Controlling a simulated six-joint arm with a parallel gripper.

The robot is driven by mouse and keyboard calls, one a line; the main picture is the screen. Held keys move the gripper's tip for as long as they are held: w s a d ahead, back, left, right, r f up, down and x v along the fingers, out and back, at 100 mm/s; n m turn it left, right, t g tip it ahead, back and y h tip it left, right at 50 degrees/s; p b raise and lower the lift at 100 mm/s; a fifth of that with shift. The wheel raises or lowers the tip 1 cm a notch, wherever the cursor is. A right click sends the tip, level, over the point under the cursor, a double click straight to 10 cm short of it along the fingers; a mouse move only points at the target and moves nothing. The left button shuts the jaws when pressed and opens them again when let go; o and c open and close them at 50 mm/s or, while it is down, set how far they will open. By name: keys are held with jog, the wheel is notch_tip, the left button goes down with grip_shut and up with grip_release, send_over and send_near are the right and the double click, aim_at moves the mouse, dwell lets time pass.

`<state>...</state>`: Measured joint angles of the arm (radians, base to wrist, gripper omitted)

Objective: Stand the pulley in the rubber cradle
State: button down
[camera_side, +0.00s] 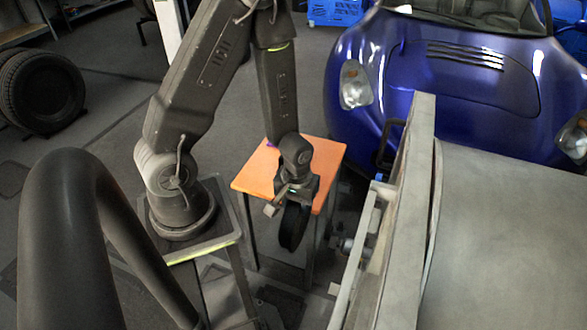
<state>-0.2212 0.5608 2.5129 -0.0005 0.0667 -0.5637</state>
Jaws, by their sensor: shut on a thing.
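My gripper (293,192) points down in front of the orange-topped table (318,154). It is shut on the pulley (293,228), a black disc seen nearly edge-on. The pulley hangs upright below the jaws and overlaps the table's front edge in the picture. I cannot tell its height or whether it touches anything. A small tan block-like part shows at the left of the jaws. I cannot pick out the rubber cradle.
A large pale grey machine housing (500,240) fills the right, with a hub-like fitting (350,244) on its left side. A blue car (440,80) stands behind. A thick dark tube (70,230) crosses the left foreground.

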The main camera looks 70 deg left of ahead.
notch_tip(320, 180, up, 15)
jog(key=w+a, duration=0.3)
jog(key=a, duration=0.6)
jog(key=w+a, duration=0.3)
jog(key=a, duration=0.7)
jog(key=s+a, duration=0.4)
jog(key=a, duration=1.2)
jog(key=w+d+f, duration=0.2)
jog(key=w+f, duration=0.3)
jog(key=f, duration=0.3)
jog(key=w+d+f, duration=0.1)
jog(key=w+f, duration=0.4)
jog(key=f, duration=0.3)
jog(key=shift+w+d+f, duration=0.35)
jog(key=shift+f, duration=0.15)
